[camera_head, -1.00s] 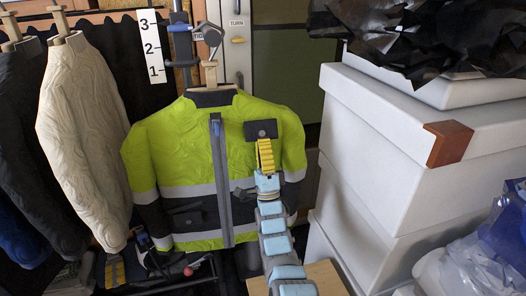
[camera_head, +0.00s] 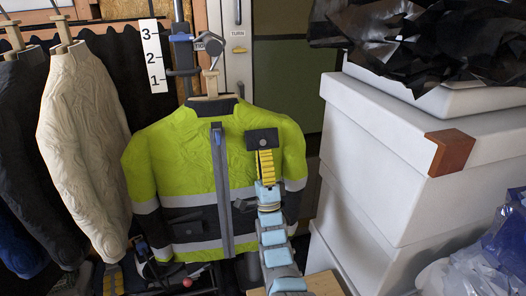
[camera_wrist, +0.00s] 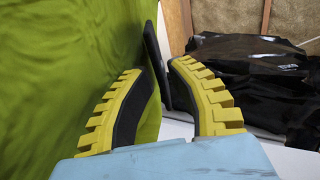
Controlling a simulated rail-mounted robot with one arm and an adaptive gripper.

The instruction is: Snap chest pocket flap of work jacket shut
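The yellow-green work jacket (camera_head: 180,150) hangs upright on a hanger, with grey bands and a dark front zip. Its dark chest pocket flap (camera_head: 262,139) is on the right side of the chest, with a small round snap. In the wrist view, the flap (camera_wrist: 155,62) shows edge-on, standing out from the green cloth (camera_wrist: 60,70). My gripper (camera_head: 264,155) is just below the flap in the head view. In the wrist view, its yellow fingers (camera_wrist: 160,75) are apart, with the flap's dark edge between their tips. I cannot tell whether either finger touches it.
A cream jacket (camera_head: 82,140) and darker garments hang at left. Stacked white boxes (camera_head: 385,150) stand close on the right, with crumpled black plastic (camera_head: 430,40) on top. Clear plastic (camera_head: 475,255) lies at lower right. A numbered white strip (camera_head: 152,55) stands behind the jacket.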

